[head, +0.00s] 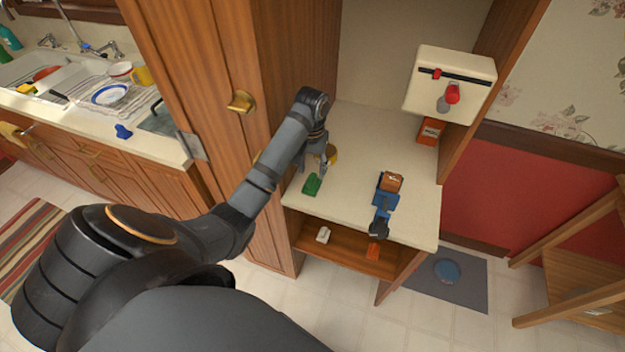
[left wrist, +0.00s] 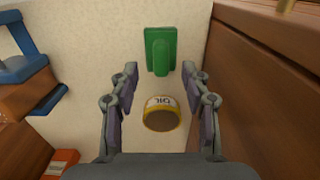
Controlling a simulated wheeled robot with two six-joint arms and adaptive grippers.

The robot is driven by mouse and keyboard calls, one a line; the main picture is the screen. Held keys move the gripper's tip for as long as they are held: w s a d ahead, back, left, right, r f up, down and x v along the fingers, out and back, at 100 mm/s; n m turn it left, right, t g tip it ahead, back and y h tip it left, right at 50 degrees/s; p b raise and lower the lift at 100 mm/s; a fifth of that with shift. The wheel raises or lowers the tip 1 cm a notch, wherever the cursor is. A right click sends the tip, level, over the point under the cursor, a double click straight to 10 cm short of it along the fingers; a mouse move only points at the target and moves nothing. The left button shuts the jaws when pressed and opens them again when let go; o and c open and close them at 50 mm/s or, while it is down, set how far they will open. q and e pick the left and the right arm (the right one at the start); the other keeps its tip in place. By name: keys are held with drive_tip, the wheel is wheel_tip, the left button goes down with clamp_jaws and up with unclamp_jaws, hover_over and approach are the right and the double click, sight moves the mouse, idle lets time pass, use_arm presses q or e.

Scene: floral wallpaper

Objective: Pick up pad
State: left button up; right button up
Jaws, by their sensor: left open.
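A green block-shaped piece (head: 312,184), which I take to be the pad, lies on the cream shelf top near its front left corner. In the left wrist view the green piece (left wrist: 160,50) lies just beyond the fingertips, with a raised grip-like part on it. My left gripper (head: 325,160) points down over the shelf just behind it. In the wrist view its fingers (left wrist: 160,88) are apart with nothing held. A round yellow-rimmed tin (left wrist: 161,113) stands between and below the fingers. My right gripper is not in view.
A wooden cabinet side (head: 225,70) rises close on the left. A blue device with a brown block (head: 386,200) stands to the right on the shelf top (head: 412,215). A cream wall-mounted box (head: 440,95) and an orange box (head: 430,131) are behind.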

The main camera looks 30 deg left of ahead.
sight(312, 177)
use_arm(q)
drive_tip(key=f+b, duration=0.4)
drive_tip(key=f, duration=0.1)
drive_tip(key=shift+w+a+f, duration=0.1)
drive_tip(key=shift+w, duration=0.1)
drive_tip(key=shift+s, duration=0.1)
drive_tip(key=shift+c, duration=0.8)
clamp_jaws()
